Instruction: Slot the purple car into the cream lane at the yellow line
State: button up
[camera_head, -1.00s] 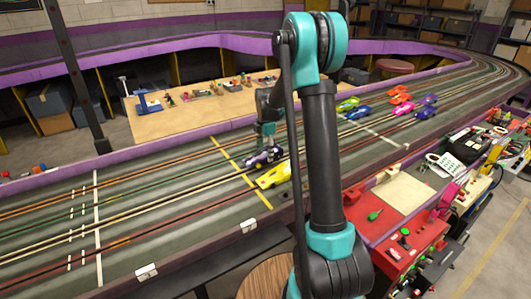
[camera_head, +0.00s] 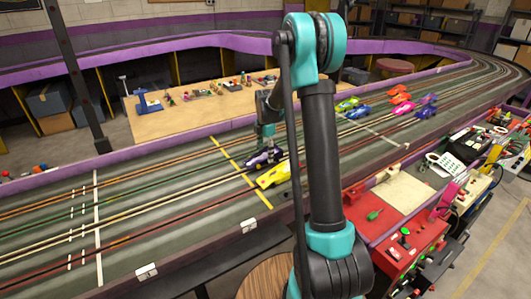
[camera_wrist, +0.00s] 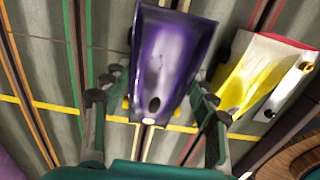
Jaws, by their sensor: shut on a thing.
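The purple car (camera_head: 262,159) is at the yellow line (camera_head: 238,171) on the track. In the wrist view the purple car (camera_wrist: 175,62) lies between the two fingers of my gripper (camera_wrist: 155,108), which is shut on it. The yellow line (camera_wrist: 45,105) passes beneath the car's near end. The cream lane (camera_wrist: 147,140) emerges from under that end, roughly in line with the car. My gripper (camera_head: 266,146) is above the car in the head view. The car's underside is hidden, so I cannot tell whether it sits in the slot.
A yellow car (camera_head: 273,177) stands close beside the purple car, on the near side; it also shows in the wrist view (camera_wrist: 250,75). Several other cars, among them a green one (camera_head: 348,104), stand farther along the track. The track's left stretch is clear.

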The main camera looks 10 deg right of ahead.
aim_at(265, 152)
jog(key=shift+f, duration=0.8)
jog(key=o, duration=1.4)
jog(key=shift+c, duration=0.2)
jog(key=shift+r, duration=0.1)
notch_tip(265, 152, up, 12)
jog(key=s+d+f+m+t, duration=0.1)
jog(key=s+f+m, duration=0.2)
jog(key=s+m, duration=0.4)
jog(key=s+d+f+m+t, duration=0.1)
jog(key=s+f+m, duration=0.2)
jog(key=s+m, duration=0.5)
jog(key=s+d+f+m+t, duration=0.1)
jog(key=s+m, duration=0.6)
jog(key=s, duration=1.1)
jog(key=shift+s+d+f+t, duration=0.15)
jog(key=shift+f+t, duration=0.15)
jog(key=shift+f, duration=0.35)
jog(key=shift+d+f+t, duration=0.15)
jog(key=shift+f+t, duration=0.15)
jog(key=shift+f, duration=0.3)
